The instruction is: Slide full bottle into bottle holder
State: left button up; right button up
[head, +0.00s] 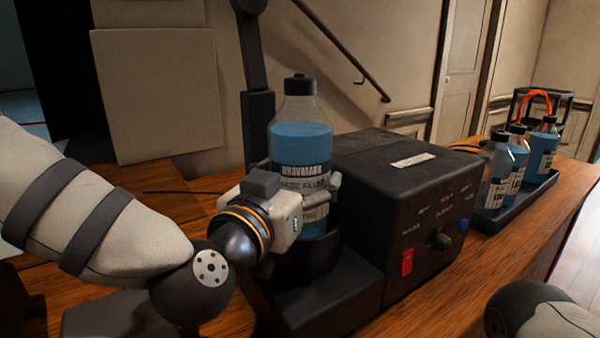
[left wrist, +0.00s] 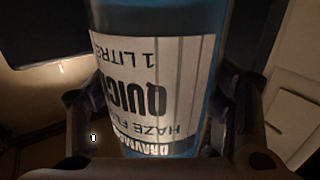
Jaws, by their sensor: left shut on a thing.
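The full bottle (head: 300,145), clear with blue fluid, a black cap and a white label, stands upright in the head view. My left gripper (head: 318,193) is shut around its lower half, and the bottle fills the space between the fingers in the left wrist view (left wrist: 160,85). The black round bottle holder (head: 312,262) is directly below the bottle, on the left side of the black machine. The bottle's base is at or just inside the holder's rim; my gripper hides part of it, so I cannot tell how deep it sits. My right gripper is out of view.
The black machine box (head: 400,190) with a red switch stands right of the bottle. A black tray (head: 520,205) with several bottles lies farther right on the wooden desk (head: 470,285). A dark upright post (head: 258,130) rises behind the bottle.

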pick_arm(q)
jog(key=shift+f, duration=0.8)
jog(key=shift+f+b, duration=0.45)
jog(key=shift+f, duration=0.5)
jog(key=o, duration=2)
jog(key=shift+f, duration=0.1)
jog(key=shift+s+f, duration=0.15)
jog(key=v, duration=0.7)
jog(key=shift+s+a, duration=0.15)
